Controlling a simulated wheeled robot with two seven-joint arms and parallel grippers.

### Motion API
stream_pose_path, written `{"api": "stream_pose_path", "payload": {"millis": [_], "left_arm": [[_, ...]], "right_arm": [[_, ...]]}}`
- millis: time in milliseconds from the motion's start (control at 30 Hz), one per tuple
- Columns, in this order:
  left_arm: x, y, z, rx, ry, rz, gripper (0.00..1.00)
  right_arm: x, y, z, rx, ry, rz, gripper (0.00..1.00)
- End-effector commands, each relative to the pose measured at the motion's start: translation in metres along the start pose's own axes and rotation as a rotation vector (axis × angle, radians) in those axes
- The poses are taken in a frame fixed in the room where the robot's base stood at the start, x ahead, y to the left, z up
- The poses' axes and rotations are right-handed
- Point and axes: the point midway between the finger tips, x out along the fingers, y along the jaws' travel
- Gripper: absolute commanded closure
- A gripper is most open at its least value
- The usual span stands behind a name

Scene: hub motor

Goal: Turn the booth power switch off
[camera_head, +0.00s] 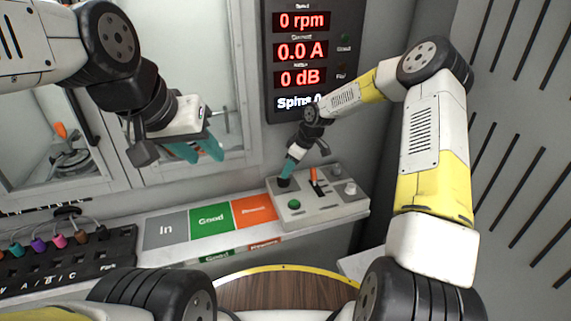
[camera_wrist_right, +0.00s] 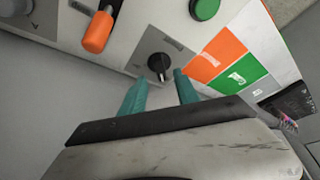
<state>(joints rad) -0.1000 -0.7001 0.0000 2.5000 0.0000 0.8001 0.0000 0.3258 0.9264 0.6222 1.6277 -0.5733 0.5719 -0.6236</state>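A grey control box (camera_head: 322,208) stands at the right end of the ledge. It carries a black rotary knob (camera_wrist_right: 160,65), an orange-handled lever (camera_head: 314,176) and a green button (camera_head: 293,204). The lever (camera_wrist_right: 98,32) and the button (camera_wrist_right: 205,8) also show in the right wrist view. No readable label shows which control is the booth power switch. My right gripper (camera_head: 285,172) is at the box's back left corner, its teal fingers apart and pointing at the black knob; contact cannot be told. My left gripper (camera_head: 198,150) is open and empty before the glass window.
In, Good and orange label plates (camera_head: 211,219) lie on the ledge left of the box. A black rack (camera_head: 70,262) with coloured plugs is at the lower left. A display (camera_head: 302,50) above reads 0 rpm, 0.0 A, 0 dB. A round wooden turntable (camera_head: 285,290) is in front.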

Motion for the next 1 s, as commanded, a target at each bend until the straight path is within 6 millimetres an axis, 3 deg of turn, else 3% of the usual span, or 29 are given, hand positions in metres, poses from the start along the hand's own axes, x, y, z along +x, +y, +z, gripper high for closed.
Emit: {"api": "stream_pose_path", "payload": {"millis": [200,667,767,1000], "left_arm": [[0.000,0.000,0.000,0.000,0.000,0.000,0.64],[0.000,0.000,0.000,0.000,0.000,0.000,0.64],[0.000,0.000,0.000,0.000,0.000,0.000,0.64],[0.000,0.000,0.000,0.000,0.000,0.000,0.64]], "right_arm": [[-0.029,0.001,0.001,0.000,-0.001,0.001,0.63],[-0.038,-0.001,0.000,0.001,-0.007,0.005,0.63],[-0.059,-0.006,0.000,0.013,-0.030,0.028,0.63],[-0.158,-0.039,0.014,0.138,-0.123,0.147,0.63]]}}
